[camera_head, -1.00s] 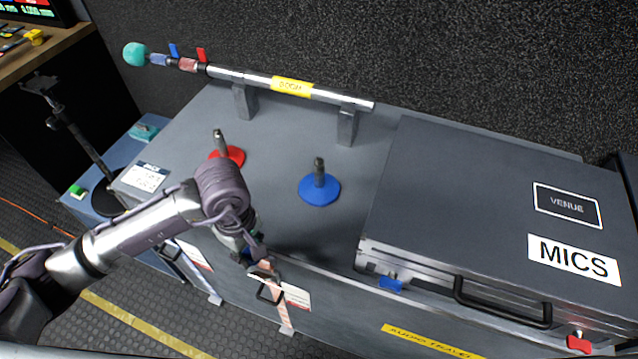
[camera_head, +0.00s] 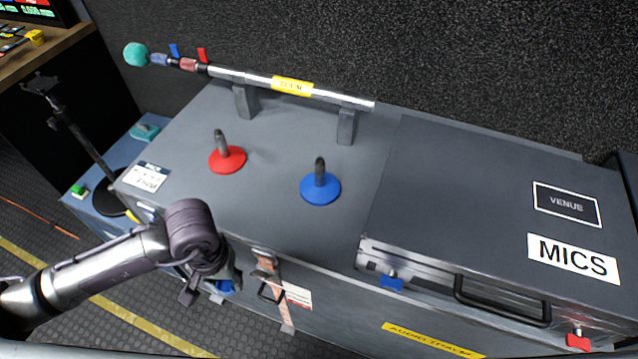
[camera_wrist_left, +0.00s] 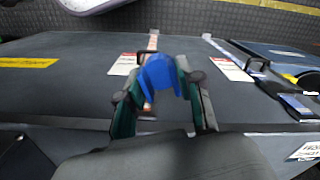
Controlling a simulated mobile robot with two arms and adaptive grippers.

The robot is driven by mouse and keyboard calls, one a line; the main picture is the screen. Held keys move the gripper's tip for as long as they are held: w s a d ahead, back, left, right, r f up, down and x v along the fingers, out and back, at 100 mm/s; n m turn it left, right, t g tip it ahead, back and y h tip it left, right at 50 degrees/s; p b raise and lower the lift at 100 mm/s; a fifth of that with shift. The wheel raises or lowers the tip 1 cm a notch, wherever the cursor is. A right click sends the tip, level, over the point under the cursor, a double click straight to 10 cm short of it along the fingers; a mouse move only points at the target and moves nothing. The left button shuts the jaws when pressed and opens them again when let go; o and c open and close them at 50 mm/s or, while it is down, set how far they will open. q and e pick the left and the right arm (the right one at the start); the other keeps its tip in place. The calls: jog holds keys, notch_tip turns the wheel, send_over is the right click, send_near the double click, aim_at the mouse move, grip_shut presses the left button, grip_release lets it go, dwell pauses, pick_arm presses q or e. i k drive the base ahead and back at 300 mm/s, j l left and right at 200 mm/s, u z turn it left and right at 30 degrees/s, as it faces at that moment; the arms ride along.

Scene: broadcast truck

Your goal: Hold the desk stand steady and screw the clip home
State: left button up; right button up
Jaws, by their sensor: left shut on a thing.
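Two desk stands stand upright on the grey trunk top in the head view: one with a red base (camera_head: 227,160) and one with a blue base (camera_head: 320,188). Each has a short dark post with nothing on it. My left gripper (camera_head: 208,288) is in front of the trunk's front edge, below and nearer than the stands. It is shut on a blue piece, seemingly the clip (camera_wrist_left: 160,77), which sits between the fingertips in the left wrist view. The blue piece (camera_head: 227,287) is mostly hidden by the gripper in the head view. My right gripper is out of view.
A closed MICS case (camera_head: 490,205) covers the trunk's right side. A boom pole (camera_head: 245,77) lies on two supports at the back. A dark floor stand (camera_head: 82,140) is at the left. The trunk top around both desk stands is clear.

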aim_at(320, 187)
jog(key=i+j, duration=0.1)
jog(key=j, duration=0.35)
jog(key=i+j, duration=0.1)
jog(key=j, duration=0.4)
jog(key=i+j, duration=0.1)
jog(key=j, duration=0.35)
jog(key=i+j, duration=0.1)
jog(key=j, duration=0.35)
jog(key=i+j, duration=0.1)
jog(key=j, duration=0.4)
jog(key=i+j, duration=0.15)
jog(key=j, duration=0.3)
jog(key=i+j, duration=0.1)
jog(key=j, duration=0.35)
jog(key=i+j, duration=0.1)
jog(key=j, duration=0.4)
jog(key=z, duration=1.3)
